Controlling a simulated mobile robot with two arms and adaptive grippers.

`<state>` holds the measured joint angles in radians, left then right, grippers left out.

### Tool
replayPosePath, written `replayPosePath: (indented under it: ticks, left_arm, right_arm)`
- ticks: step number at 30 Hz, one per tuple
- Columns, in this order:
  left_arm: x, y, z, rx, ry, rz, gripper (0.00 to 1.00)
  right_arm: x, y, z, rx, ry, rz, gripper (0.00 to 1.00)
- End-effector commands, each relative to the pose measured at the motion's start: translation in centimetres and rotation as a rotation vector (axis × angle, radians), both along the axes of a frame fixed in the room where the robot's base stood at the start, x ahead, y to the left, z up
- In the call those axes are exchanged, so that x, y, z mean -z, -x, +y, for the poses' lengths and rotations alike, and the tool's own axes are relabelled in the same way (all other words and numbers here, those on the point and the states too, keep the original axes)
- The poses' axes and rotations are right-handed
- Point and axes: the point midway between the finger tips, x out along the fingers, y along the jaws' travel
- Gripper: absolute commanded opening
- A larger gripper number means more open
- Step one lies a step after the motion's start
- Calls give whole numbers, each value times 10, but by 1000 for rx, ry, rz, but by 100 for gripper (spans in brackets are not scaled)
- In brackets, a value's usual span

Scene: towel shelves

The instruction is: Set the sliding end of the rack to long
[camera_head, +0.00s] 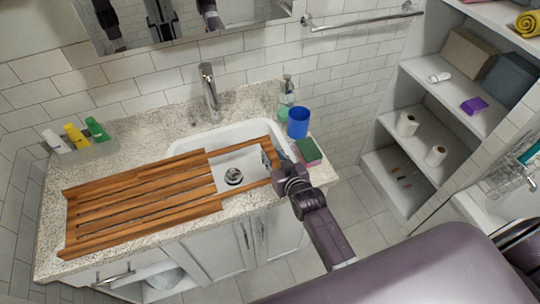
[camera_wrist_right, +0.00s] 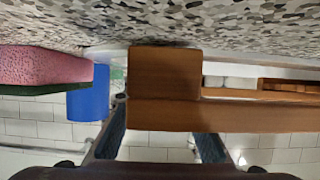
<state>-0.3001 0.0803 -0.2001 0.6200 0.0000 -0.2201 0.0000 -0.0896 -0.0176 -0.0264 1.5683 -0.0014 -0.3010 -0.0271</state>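The wooden slatted rack (camera_head: 140,205) lies on the counter and across the sink. Its sliding end (camera_head: 262,147) is at the right, with an open gap over the basin between it and the slatted part. My right gripper (camera_head: 275,156) is at this right end, its fingers spread. In the right wrist view, a wooden block of the rack (camera_wrist_right: 165,75) shows between and beyond the two open fingers (camera_wrist_right: 162,140), with gaps at both sides. I cannot tell whether a finger touches the wood. My left gripper is not directly in view.
A blue cup (camera_head: 298,122), a soap bottle (camera_head: 286,98) and a green-and-pink sponge (camera_head: 309,152) stand close to the rack's right end. The faucet (camera_head: 209,92) rises behind the sink. Bottles (camera_head: 75,136) stand at the left back. Shelves (camera_head: 425,125) are at the right.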

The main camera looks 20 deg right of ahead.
Motion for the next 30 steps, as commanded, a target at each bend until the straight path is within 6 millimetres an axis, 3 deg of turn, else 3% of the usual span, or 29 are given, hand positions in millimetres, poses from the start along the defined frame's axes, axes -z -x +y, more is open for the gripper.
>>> replayPosePath:
  ticks: [5, 17, 30]
  left_arm:
    - [0, 0, 0, 0, 0, 0, 40]
    - [0, 1, 1, 0, -1, 1, 40]
    - [0, 0, 0, 0, 0, 0, 40]
  right_arm:
    - [0, 0, 1, -1, 0, 0, 43]
    - [-2, 8, 1, -1, 0, 1, 43]
    - [-33, 82, -2, -1, 0, 1, 43]
